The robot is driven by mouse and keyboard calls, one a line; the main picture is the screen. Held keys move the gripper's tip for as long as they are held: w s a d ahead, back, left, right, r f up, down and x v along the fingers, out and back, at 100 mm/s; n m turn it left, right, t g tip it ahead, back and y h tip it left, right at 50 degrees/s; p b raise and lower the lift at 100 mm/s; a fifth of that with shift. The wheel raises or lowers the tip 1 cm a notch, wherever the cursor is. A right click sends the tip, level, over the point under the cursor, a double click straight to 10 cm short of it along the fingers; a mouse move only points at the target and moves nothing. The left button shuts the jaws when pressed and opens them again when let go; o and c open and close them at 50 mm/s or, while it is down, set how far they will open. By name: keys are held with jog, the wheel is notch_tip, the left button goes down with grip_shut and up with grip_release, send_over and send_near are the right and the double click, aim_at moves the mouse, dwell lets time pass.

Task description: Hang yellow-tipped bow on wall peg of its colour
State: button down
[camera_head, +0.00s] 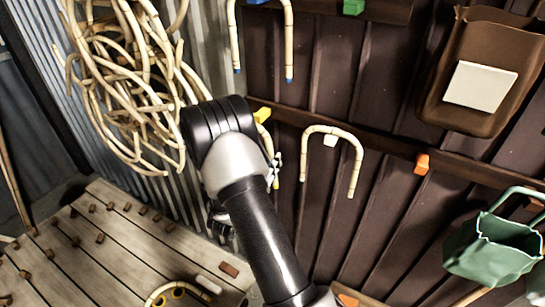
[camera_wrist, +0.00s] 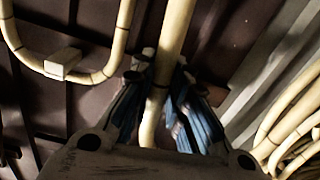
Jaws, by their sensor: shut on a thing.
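My gripper (camera_wrist: 158,90) is shut on a pale cane bow (camera_wrist: 155,118), with its bluish fingers on both sides of the cane in the wrist view. In the head view my gripper is mostly hidden behind my arm. A short curved part of the bow (camera_head: 265,137) shows right of my wrist, with a small yellow end (camera_head: 276,184) below. The yellow peg (camera_head: 262,115) on the dark wall rail is just above this curve. Whether the bow touches the peg cannot be told. The bow's other end is hidden.
A bow (camera_head: 333,130) hangs on a white peg (camera_head: 330,141) close right. A blue-tipped bow (camera_head: 289,45) hangs above. An orange peg (camera_head: 422,164), brown bag (camera_head: 470,110) and green bag (camera_head: 490,255) are further right. A rattan coil (camera_head: 105,70) hangs left, above a pegged bench (camera_head: 85,255).

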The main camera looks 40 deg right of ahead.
jog(key=f+b+x, duration=0.1)
jog(key=x, duration=0.9)
jog(key=shift+d+f+b, duration=0.3)
jog(key=shift+d+b, duration=0.05)
jog(key=shift+d, duration=0.1)
dwell(0.5)
jog(key=shift+s, duration=0.1)
dwell(0.4)
jog(key=c, duration=1.5)
grip_release()
jog(key=shift+o, duration=0.2)
jog(key=v, duration=1.2)
